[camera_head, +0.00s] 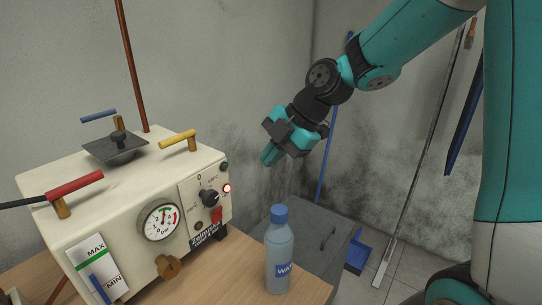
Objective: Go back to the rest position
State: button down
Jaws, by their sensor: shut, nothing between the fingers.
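My gripper (268,155) is at the end of my teal and black arm, in the middle of the head view. It is shut and empty, pointing down and to the left. It hangs in the air in front of the grey wall, to the right of the cream machine (110,207) and above and behind the water bottle (279,250). It appears apart from both. The machine has a gauge, a black knob, a lit red lamp and red, yellow and blue handles.
The machine and the capped bottle stand on a wooden table (235,278). A grey box (308,232) is behind the bottle. A blue dustpan (357,256) and long-handled tools lean near the back wall. Tiled floor shows at the right.

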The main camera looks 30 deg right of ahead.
jog(key=s+a+m+g+h, duration=0.1)
jog(key=s+a+m, duration=0.3)
jog(key=s+m, duration=0.3)
jog(key=s+a+r+m+g+h, duration=0.1)
jog(key=s+a+m, duration=0.3)
jog(key=s+m, duration=0.4)
jog(key=shift+s+a+r+g, duration=0.3)
jog(key=shift+s+g, duration=0.3)
jog(key=shift+s, duration=2.7)
